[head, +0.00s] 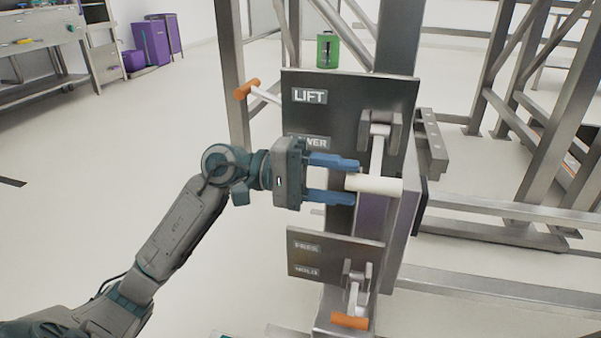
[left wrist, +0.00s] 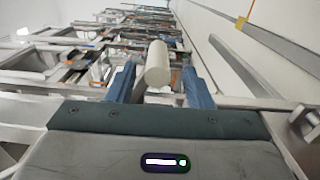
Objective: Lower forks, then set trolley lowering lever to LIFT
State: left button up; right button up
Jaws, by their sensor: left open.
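A dark panel (head: 345,95) on the trolley carries a LIFT label (head: 310,96) and, below it, a partly hidden LOWER label. A lever hangs down from a bracket at the panel's right, with a thick white cylindrical handle (head: 378,184) pointing sideways. My left gripper (head: 355,181) is open with its blue fingers above and below the handle's left end in the head view. In the left wrist view, the white handle (left wrist: 158,62) shows between the two fingers, with gaps at both sides. I cannot tell whether a finger touches it. My right gripper is not in view.
A lower panel (head: 330,255) with a HOLD label has a lever with an orange handle (head: 350,320). Another orange handle (head: 246,89) sticks out at upper left. Metal frames (head: 490,290) stand at right. A green canister (head: 327,50) is behind.

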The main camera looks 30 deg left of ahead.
pick_arm(q)
jog(key=v, duration=0.6)
jog(key=shift+a, duration=0.25)
jog(key=shift+a+r, duration=0.1)
dwell(0.9)
